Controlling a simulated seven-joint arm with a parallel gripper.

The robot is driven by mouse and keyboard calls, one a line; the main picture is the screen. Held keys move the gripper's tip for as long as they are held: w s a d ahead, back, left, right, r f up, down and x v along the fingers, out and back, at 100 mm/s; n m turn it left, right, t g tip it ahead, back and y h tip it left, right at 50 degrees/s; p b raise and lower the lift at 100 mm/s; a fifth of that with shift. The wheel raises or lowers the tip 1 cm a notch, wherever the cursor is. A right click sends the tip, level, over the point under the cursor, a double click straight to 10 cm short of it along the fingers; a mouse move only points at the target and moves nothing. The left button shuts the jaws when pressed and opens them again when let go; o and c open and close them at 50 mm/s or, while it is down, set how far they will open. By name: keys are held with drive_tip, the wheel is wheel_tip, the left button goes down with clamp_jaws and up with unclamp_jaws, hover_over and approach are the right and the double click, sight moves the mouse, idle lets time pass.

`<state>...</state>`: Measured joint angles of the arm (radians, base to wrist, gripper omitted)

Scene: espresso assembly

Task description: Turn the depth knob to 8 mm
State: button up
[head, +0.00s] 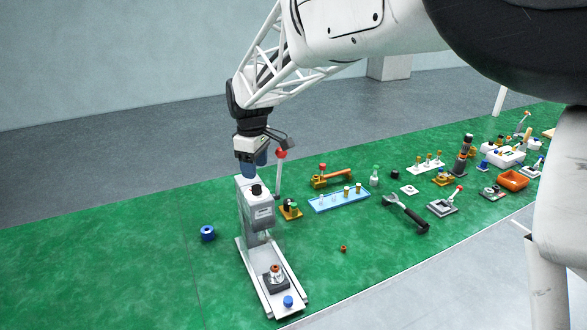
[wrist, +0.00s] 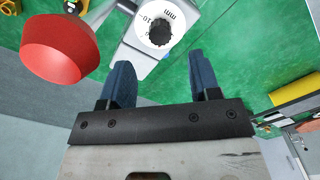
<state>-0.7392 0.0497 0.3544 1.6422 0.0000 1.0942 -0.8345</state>
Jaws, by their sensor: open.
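The depth knob is a small black ribbed knob on top of the grey press, seen in the head view (head: 256,190) and in the wrist view (wrist: 160,32). A white dial (wrist: 148,20) with black marks surrounds it; "mm" and "10" can be read, the other marks are partly hidden and the set value cannot be told. My gripper (head: 254,172) is just above the press top in the head view. In the wrist view my gripper (wrist: 160,65) has its two blue fingers apart and empty, with the knob beyond the gap between their tips.
The press's lever with a red ball (head: 281,153) stands close beside my gripper; the ball looms large in the wrist view (wrist: 60,48). The press base (head: 252,268) carries a small metal part. A blue spool (head: 208,233) lies left. Several tools and fixtures crowd the green table to the right.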

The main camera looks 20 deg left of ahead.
sight(256, 187)
drive_tip(key=shift+f, duration=3.05)
drive_tip(key=c, duration=0.9)
